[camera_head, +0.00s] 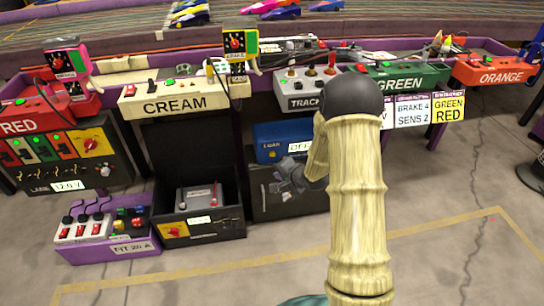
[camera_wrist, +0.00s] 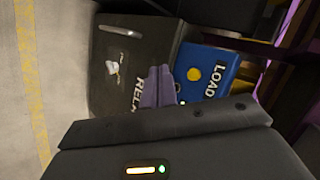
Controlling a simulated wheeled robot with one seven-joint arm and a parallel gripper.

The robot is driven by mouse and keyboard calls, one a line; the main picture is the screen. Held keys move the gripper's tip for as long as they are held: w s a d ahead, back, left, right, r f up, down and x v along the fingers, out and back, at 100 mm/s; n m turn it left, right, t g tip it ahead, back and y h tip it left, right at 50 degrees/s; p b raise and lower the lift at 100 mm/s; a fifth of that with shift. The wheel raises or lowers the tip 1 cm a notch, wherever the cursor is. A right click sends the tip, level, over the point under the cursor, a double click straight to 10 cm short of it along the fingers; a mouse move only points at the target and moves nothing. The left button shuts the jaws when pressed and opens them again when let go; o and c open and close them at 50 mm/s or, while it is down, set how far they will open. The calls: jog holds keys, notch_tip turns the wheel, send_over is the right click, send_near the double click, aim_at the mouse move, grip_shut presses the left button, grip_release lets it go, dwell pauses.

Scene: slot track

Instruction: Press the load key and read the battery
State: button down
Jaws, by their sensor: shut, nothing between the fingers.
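The load tester is a blue box (camera_head: 268,133) marked LOAD, with a small display reading OFF (camera_head: 299,146), under the track bench. In the wrist view the blue box (camera_wrist: 216,62) carries a round yellow load key (camera_wrist: 193,74). My gripper (camera_head: 292,178) is shut and empty, just below and in front of the blue box. In the wrist view its fingers (camera_wrist: 159,84) lie beside the blue face, left of the yellow key; I cannot tell whether they touch anything. A grey battery-like unit (camera_head: 199,196) sits in an open black case (camera_head: 212,229).
A black box (camera_wrist: 130,40) with lettering partly hidden by my fingers adjoins the blue box. The purple PIT 20 A box (camera_head: 130,247) and the LANE panel (camera_head: 80,150) stand at left. Controller stations line the bench above. The floor at front right is clear.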

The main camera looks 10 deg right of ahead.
aim_at(272, 154)
jog(key=w+p, duration=0.2)
jog(key=w, duration=0.4)
jog(key=shift+w+d, duration=0.15)
jog(key=shift+w, duration=0.25)
jog(key=shift+d, duration=0.1)
jog(key=shift+a, duration=0.25)
jog(key=shift+d, duration=0.15)
dwell(1.1)
jog(key=shift+w+r+p, duration=0.1)
jog(key=shift+w+p, duration=0.15)
jog(key=shift+p, duration=0.3)
